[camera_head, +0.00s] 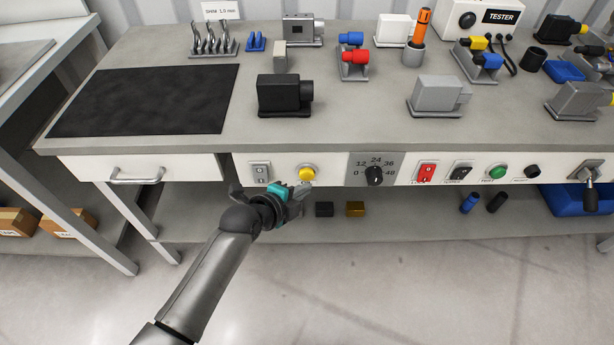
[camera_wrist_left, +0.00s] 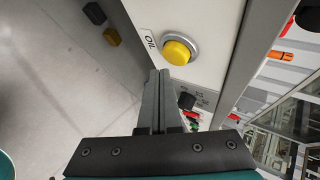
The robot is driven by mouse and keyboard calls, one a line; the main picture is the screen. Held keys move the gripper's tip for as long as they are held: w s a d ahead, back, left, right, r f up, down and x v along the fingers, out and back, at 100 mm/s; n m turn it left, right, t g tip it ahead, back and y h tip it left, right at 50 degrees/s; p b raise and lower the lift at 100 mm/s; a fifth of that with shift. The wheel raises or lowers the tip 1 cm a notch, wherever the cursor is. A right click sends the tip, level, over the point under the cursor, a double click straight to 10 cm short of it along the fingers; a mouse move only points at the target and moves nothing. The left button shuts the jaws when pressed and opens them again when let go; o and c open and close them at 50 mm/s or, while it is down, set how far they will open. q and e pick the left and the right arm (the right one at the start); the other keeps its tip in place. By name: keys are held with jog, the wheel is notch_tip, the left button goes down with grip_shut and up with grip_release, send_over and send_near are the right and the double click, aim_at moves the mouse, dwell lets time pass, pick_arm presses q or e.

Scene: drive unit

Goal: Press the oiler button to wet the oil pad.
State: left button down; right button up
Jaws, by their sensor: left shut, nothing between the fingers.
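The round yellow oiler button (camera_head: 307,173) sits on the white front panel under the bench top. In the left wrist view the yellow button (camera_wrist_left: 177,53) has a grey ring and an "OIL" label beside it. My left gripper (camera_head: 302,190) is just in front of the panel, close below the button in the head view. In the left wrist view its fingers (camera_wrist_left: 160,76) are closed together and empty, with the tips just short of the button's image. I cannot tell for sure whether they touch anything. I cannot pick out the oil pad. My right gripper is not in view.
Along the panel are a grey switch plate (camera_head: 260,172), a rotary dial (camera_head: 374,175), a red switch (camera_head: 427,173) and a green button (camera_head: 497,172). A drawer handle (camera_head: 136,176) sticks out at left. A black mat (camera_head: 150,100) and several machine parts occupy the bench top.

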pick_arm(q)
jog(key=shift+w, duration=0.15)
jog(key=shift+w, duration=0.3)
jog(key=shift+w+b, duration=0.4)
jog(key=shift+w, duration=0.05)
dwell(0.5)
jog(key=shift+s, duration=0.15)
jog(key=shift+s+p, duration=0.7)
jog(key=shift+s, duration=0.05)
jog(key=s+p, duration=0.4)
jog(key=s, duration=0.2)
